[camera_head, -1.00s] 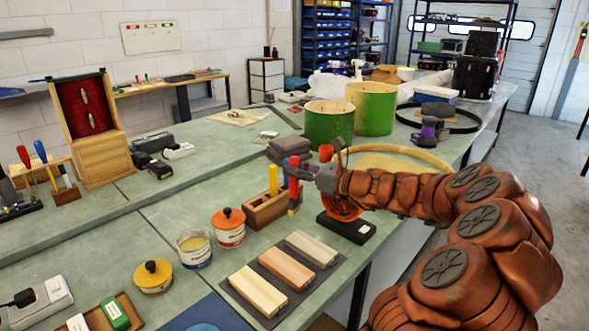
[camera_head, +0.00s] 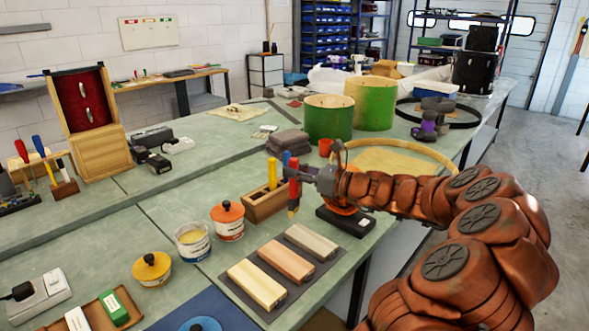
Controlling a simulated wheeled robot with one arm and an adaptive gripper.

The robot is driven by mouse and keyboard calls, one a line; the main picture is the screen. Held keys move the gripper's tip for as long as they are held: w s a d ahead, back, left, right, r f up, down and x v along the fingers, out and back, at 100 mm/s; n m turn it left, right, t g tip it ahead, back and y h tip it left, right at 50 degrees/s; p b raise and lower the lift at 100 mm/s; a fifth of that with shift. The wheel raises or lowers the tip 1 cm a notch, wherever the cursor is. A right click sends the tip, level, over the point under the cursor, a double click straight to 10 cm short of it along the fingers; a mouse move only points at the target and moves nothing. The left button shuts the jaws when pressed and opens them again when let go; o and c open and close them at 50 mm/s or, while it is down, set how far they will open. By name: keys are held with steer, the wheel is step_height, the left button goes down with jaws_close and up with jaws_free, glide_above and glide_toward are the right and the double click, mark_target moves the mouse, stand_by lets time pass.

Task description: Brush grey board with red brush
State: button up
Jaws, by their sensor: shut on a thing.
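The red brush (camera_head: 294,192) is held upright, bristles down, in my gripper (camera_head: 301,175), which is shut on it. It hangs beside the right end of the wooden brush holder (camera_head: 256,213); its exact height above the bench is unclear. A yellow-handled brush (camera_head: 272,172) stands in the holder, and a blue handle (camera_head: 286,159) shows behind the red brush. The grey board (camera_head: 311,241) is the farthest of three boards on a dark mat, in front of and below my gripper. A pinkish-brown board (camera_head: 286,261) and a pale yellow board (camera_head: 256,284) lie nearer.
Left of the boards stand an orange-lidded tin (camera_head: 228,221), an open jar (camera_head: 193,244) and a yellow-lidded tin (camera_head: 152,269). A black-based device (camera_head: 346,221) stands right of the holder. Green drums (camera_head: 328,118) and a wooden hoop are farther back.

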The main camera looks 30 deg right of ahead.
mark_target(297, 188)
steer(key=shift+f+b, duration=0.6)
steer(key=shift+f, duration=2)
stand_by(1.6)
steer(key=shift+s+d, duration=0.1)
steer(key=shift+s, duration=0.1)
steer(key=shift+s+d+p, duration=0.15)
steer(key=shift+s+p, duration=0.1)
steer(key=shift+s, duration=0.45)
steer(key=shift+s+d+p, duration=0.15)
steer(key=shift+s+p, duration=0.05)
steer(key=shift+s, duration=0.65)
steer(key=shift+a+p+v, duration=0.25)
steer(key=shift+p+v, duration=0.3)
steer(key=shift+v, duration=0.7)
steer(key=shift+s, duration=0.3)
